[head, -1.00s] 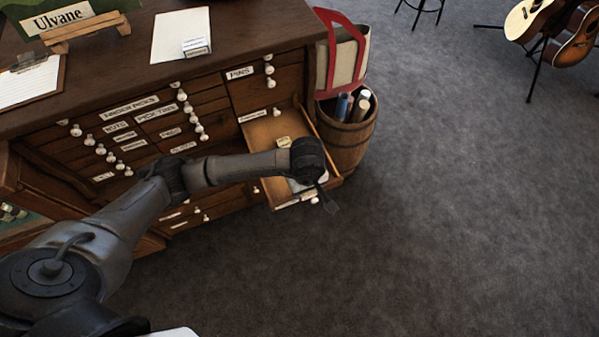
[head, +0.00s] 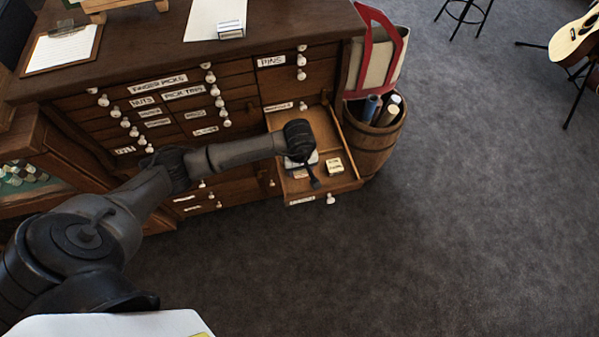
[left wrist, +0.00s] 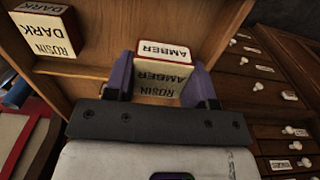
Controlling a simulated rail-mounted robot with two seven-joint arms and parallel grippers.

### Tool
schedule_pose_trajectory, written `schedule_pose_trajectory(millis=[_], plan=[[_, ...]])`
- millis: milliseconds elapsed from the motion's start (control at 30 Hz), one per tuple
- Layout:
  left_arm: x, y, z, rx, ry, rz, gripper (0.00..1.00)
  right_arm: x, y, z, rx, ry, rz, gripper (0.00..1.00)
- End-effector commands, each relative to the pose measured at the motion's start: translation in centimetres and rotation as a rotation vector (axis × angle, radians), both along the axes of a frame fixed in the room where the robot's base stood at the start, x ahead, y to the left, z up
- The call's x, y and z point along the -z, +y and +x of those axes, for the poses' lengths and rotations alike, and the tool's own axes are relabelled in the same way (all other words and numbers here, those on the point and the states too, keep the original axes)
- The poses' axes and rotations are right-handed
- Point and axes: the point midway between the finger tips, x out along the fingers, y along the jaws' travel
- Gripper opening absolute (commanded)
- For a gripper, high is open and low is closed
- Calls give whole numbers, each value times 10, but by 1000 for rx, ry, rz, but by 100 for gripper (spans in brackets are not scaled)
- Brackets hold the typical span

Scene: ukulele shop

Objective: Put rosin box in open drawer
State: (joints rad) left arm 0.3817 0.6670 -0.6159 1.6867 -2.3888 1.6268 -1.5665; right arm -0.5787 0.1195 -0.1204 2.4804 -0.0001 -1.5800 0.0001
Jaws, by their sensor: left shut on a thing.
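My left gripper (left wrist: 162,88) is shut on a small cream rosin box (left wrist: 165,72) marked "AMBER", with a red edge. The head view shows this gripper (head: 300,174) over the open drawer (head: 348,183), near its front; my wrist hides much of it. A second cream box marked "ROSIN DARK" (left wrist: 45,32) lies in the drawer's front right corner and also shows in the head view (head: 333,165). The amber box is over or in the drawer, apart from the dark box. I cannot tell if it touches the drawer floor. My right gripper is not in view.
The wooden cabinet (head: 240,88) has several shut drawers with white knobs. A barrel (head: 375,145) with rolled tubes and a red-handled tote bag (head: 378,60) stand close to the drawer's right side. On the cabinet top are a clipboard (head: 65,48) and a paper sheet (head: 205,18).

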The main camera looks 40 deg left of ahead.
Motion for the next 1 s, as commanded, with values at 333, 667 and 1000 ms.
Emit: schedule_pose_trajectory(millis=[333, 667, 1000], plan=[[37, -1, -1, -1, 1, -2, 28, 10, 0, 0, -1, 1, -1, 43], [39, 0, 0, 0, 1, 1, 28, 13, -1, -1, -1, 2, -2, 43], [39, -1, 0, 0, 1, 0, 76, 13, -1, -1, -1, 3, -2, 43]])
